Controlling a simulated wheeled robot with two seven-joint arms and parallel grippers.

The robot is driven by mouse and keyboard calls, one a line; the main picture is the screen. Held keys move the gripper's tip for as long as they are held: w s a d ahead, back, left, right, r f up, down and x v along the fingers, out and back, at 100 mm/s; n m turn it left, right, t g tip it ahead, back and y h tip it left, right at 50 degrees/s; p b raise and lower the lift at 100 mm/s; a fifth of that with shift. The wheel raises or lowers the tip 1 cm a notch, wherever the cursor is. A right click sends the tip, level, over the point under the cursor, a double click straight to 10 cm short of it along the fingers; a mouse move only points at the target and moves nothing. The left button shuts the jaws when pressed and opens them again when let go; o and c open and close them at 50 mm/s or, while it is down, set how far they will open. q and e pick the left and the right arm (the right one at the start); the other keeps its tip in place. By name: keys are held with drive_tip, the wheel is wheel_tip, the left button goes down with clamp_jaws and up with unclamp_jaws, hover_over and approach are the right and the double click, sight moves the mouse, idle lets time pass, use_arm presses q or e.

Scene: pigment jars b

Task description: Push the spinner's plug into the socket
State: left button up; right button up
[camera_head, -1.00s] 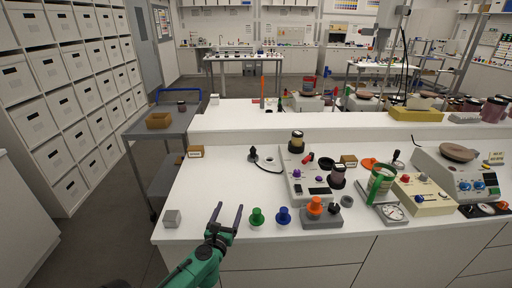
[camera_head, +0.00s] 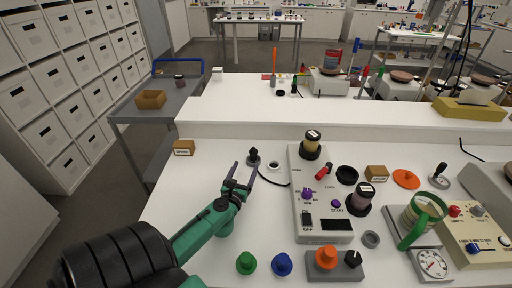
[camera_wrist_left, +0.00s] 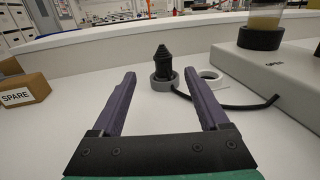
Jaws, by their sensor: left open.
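The black ribbed plug (camera_head: 253,153) stands upright in a grey round holder near the back left of the worktop. It also shows in the left wrist view (camera_wrist_left: 163,62), ahead of and between my fingers. A black cable runs from its base towards the pale grey spinner (camera_head: 324,228). A white ring (camera_head: 273,166), dark in the middle, lies just right of the plug; I cannot tell whether it is the socket. My left gripper (camera_head: 246,169) is open and empty, just short of the plug, and does not appear to touch it. My right gripper is not in view.
A brown SPARE box (camera_head: 184,148) stands left of the gripper. Jars (camera_head: 312,146) stand on and beside the spinner. A raised ledge (camera_head: 330,132) runs behind. The worktop's left part is mostly clear.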

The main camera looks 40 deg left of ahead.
sight(254, 156)
use_arm(q)
drive_tip(key=x, duration=1.3)
drive_tip(key=shift+w+d+r, duration=0.15)
drive_tip(key=shift+r, duration=0.2)
clamp_jaws()
